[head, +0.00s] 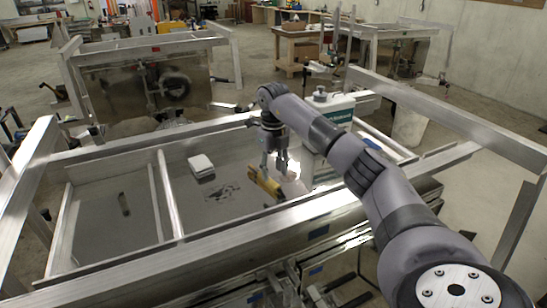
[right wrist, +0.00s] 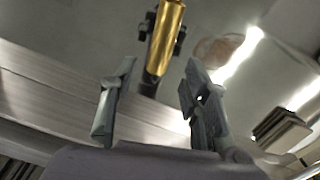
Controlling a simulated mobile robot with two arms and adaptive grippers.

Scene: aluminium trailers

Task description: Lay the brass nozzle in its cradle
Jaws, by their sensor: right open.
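The brass nozzle (head: 265,183) lies at a slant on the trailer bed, near its front rail. In the right wrist view the nozzle (right wrist: 165,40) is a shiny gold cylinder with dark parts on both sides and a dark piece running below it. I cannot tell whether these dark parts belong to the nozzle or to a cradle. My right gripper (head: 274,165) points down just above the nozzle. In the right wrist view its two fingers (right wrist: 160,75) are apart and empty, with the nozzle beyond the tips, roughly in line with the gap. My left gripper is not in view.
A white block (head: 200,162) lies on the bed left of the gripper. A white and green container (head: 333,108) stands behind my right arm. The front rail (head: 200,252) and a crossbar (head: 168,195) border the bed section. Other trailers stand behind.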

